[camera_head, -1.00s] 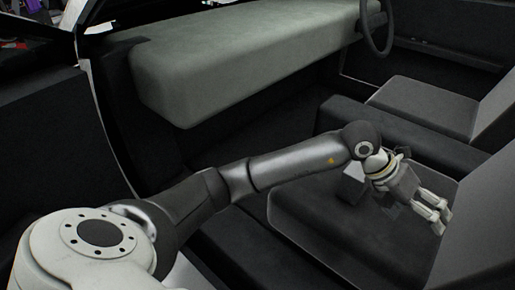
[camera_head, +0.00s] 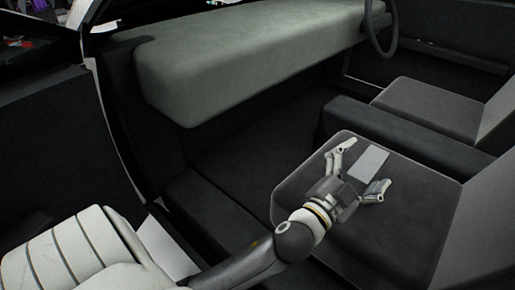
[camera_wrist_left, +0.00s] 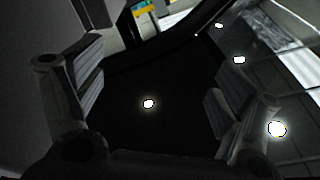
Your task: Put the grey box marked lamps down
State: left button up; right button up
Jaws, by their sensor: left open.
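The grey box (camera_head: 371,162) shows as a plain light block at the dark seat cushion in the head view. No lamps marking can be read on it. My left gripper (camera_head: 363,167) is open, with one finger on the far left side of the box and the other on its near side. Whether either finger touches the box, or the box rests fully on the cushion, I cannot tell. In the left wrist view the two fingers (camera_wrist_left: 158,105) stand wide apart, and no box shows between them. My right gripper is not in view.
The seat cushion (camera_head: 405,215) has free room around the box. A seat backrest (camera_head: 480,225) rises at the right. A grey dashboard (camera_head: 240,65) and steering wheel (camera_head: 380,30) are beyond. A dark console (camera_head: 400,132) separates the second seat (camera_head: 435,105).

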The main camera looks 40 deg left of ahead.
pick_arm(q)
jog(key=s+a+f+n+g+y, duration=0.25)
jog(key=s+f+g, duration=0.3)
jog(key=f, duration=0.35)
jog(key=s+a+f+n+g+y, duration=0.1)
jog(key=s+a+f+n+g, duration=0.25)
jog(key=s+f, duration=0.45)
jog(key=s+f+g+h, duration=0.2)
jog(key=s+f+g, duration=0.5)
jog(key=s, duration=0.6)
notch_tip(320, 180, down, 3)
jog(key=shift+s+d+r, duration=0.1)
jog(key=shift+s+d, duration=0.25)
jog(key=shift+d, duration=0.1)
